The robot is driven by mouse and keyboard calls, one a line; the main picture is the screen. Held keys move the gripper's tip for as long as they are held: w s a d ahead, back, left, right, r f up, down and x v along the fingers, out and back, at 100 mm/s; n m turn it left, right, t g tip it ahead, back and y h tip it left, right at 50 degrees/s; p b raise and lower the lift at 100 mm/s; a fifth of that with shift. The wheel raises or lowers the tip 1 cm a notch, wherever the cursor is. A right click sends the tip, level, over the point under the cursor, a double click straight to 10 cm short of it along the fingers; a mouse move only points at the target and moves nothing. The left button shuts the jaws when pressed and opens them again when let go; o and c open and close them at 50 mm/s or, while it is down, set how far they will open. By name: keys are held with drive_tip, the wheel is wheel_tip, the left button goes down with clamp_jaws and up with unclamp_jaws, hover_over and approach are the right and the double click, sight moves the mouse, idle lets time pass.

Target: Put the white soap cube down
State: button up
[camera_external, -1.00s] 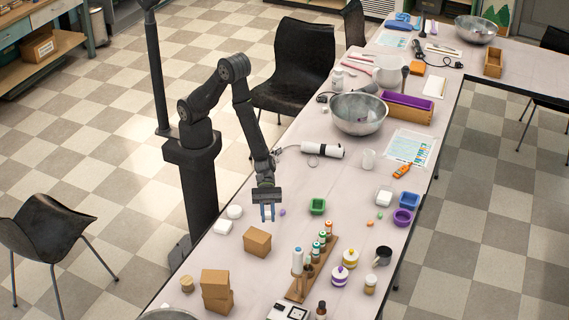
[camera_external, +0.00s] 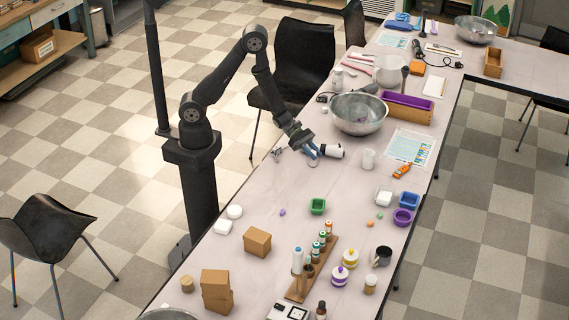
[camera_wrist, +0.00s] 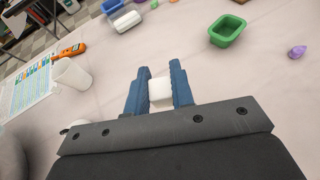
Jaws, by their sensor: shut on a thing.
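The white soap cube (camera_wrist: 160,93) is between the two blue fingers of my gripper (camera_wrist: 159,88) in the wrist view, and they are shut on it. The cube is too small there to make out clearly. I cannot tell its exact height above the table.
A green mould (camera_external: 317,206) and purple piece (camera_external: 282,212) lie toward the front. Bare table (camera_external: 270,190) lies between. A spool rack (camera_external: 312,268) is farther forward.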

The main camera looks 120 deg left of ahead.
drive_tip(key=s+a+n+y, duration=0.1)
drive_tip(key=s+a, duration=0.2)
drive_tip(key=a, duration=0.2)
drive_tip(key=s+a+n+y, duration=0.2)
drive_tip(key=s+a, duration=0.2)
drive_tip(key=a, duration=0.2)
drive_tip(key=s+a+n+y, duration=0.1)
drive_tip(key=s+a, duration=0.2)
drive_tip(key=a, duration=0.2)
drive_tip(key=shift+s+a+r+t+y, duration=0.15)
drive_tip(key=shift+s+a+t+y, duration=0.2)
drive_tip(key=shift+a+t+y, duration=0.05)
approach(320, 138)
drive_tip(key=w+r, duration=0.3)
drive_tip(key=shift+w+d, duration=0.1)
drive_tip(key=shift+w, duration=0.15)
drive_tip(key=shift+a+f, duration=0.2)
drive_tip(key=shift+f, duration=2)
drive_tip(key=o, duration=0.9)
drive_tip(key=shift+f, duration=0.1)
